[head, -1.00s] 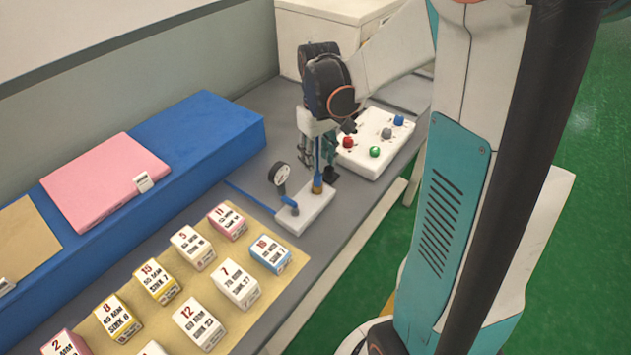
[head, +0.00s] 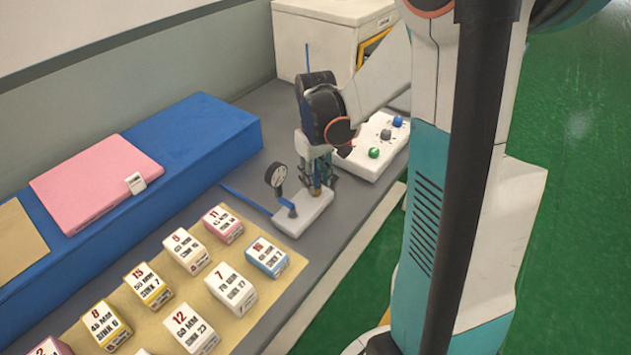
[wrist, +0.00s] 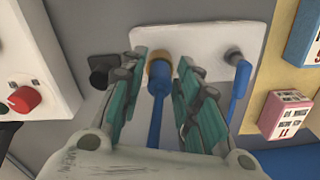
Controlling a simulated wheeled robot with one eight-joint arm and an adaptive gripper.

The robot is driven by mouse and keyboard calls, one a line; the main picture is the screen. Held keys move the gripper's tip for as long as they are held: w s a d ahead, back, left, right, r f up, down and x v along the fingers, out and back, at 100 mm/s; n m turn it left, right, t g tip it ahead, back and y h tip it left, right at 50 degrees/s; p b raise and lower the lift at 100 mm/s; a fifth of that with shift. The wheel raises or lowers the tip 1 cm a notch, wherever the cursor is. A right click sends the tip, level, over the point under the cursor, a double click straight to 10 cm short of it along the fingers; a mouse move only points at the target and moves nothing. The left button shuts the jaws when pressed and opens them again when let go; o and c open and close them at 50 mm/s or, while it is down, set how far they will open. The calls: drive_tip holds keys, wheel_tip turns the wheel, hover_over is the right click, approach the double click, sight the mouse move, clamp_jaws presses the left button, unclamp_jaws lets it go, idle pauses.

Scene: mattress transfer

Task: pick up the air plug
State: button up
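The plug appears to be the blue stem with a brass collar (wrist: 159,72) on the white fixture block (wrist: 205,38). In the head view the brass fitting (head: 317,188) shows low under my gripper, at the block's far end. My gripper (wrist: 160,68) points down over it, with one teal finger on each side of the stem and collar. The fingers are open, with a visible gap on both sides. In the head view the gripper (head: 320,172) hides most of the stem. A blue hose (head: 307,58) stands up above the wrist.
A pressure gauge (head: 276,176) and a blue tube (head: 245,198) are on the block's left side. A black piece (wrist: 101,72) lies beside the block. A white knob panel (head: 362,162) is close on the right. Numbered boxes (head: 232,288) fill the tan mat in front.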

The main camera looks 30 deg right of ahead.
clamp_jaws()
drive_tip(key=shift+r, duration=0.15)
wheel_tip(320, 180, up, 20)
drive_tip(key=f+p, duration=0.1)
drive_tip(key=p, duration=0.6)
wheel_tip(320, 180, up, 6)
drive_tip(key=p, duration=0.4)
hover_over(316, 174)
drive_tip(key=shift+f, duration=0.1)
drive_tip(key=shift+f, duration=0.1)
